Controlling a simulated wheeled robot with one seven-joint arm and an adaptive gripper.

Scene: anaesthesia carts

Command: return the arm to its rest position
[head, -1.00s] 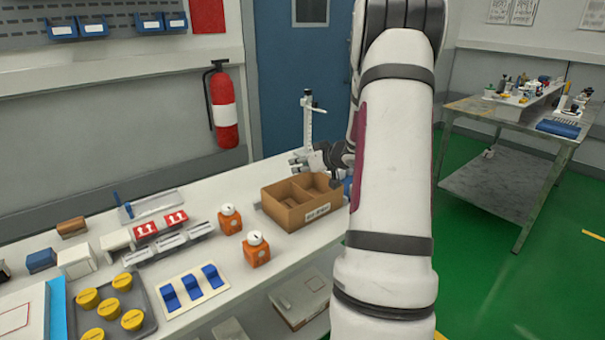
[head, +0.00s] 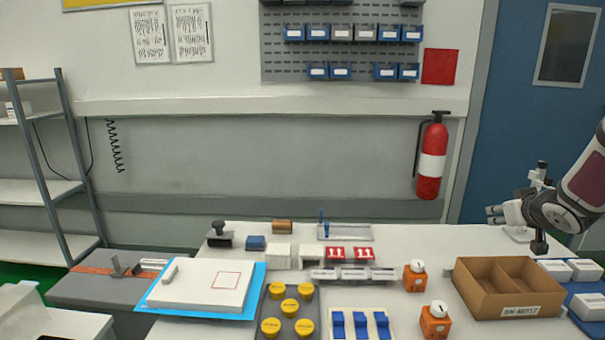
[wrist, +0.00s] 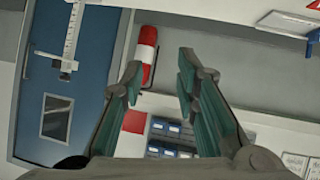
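My gripper (head: 500,214) is at the right of the head view, above the back edge of the table and above the cardboard box. It points to the left. In the wrist view my gripper (wrist: 160,85) has its two fingers spread apart with nothing between them, so it is open and empty. My arm comes in from the right edge of the head view; most of it is out of frame.
A divided cardboard box (head: 516,309) stands below my gripper. A height gauge (head: 541,175) stands just behind it. Orange blocks (head: 414,277) with white knobs stand left of the box. A fire extinguisher (head: 432,158) hangs on the wall.

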